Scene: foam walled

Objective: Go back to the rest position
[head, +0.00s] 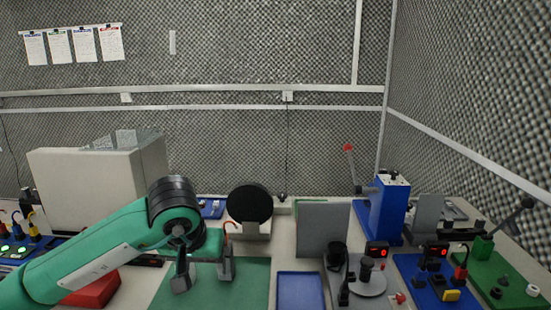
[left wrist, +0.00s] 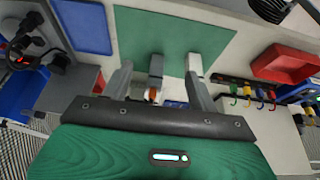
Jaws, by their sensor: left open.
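My left arm is green with a black wrist joint and comes in from the left in the head view. Its gripper (head: 204,274) points down over the green mat (head: 250,285), with its two grey fingers apart and nothing visible between the tips. In the left wrist view the gripper (left wrist: 174,68) also shows spread fingers over the green mat (left wrist: 150,33). A small orange-brown thing (left wrist: 152,95) shows near the base of the fingers; I cannot tell what it is. My right gripper is in neither view.
A blue tray (head: 300,291) lies right of the mat; a red bin (head: 95,291) lies left, partly behind my arm. A large pale box (head: 85,190) and black disc (head: 249,204) stand behind. A blue lever press (head: 387,207) and devices with red displays crowd the right.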

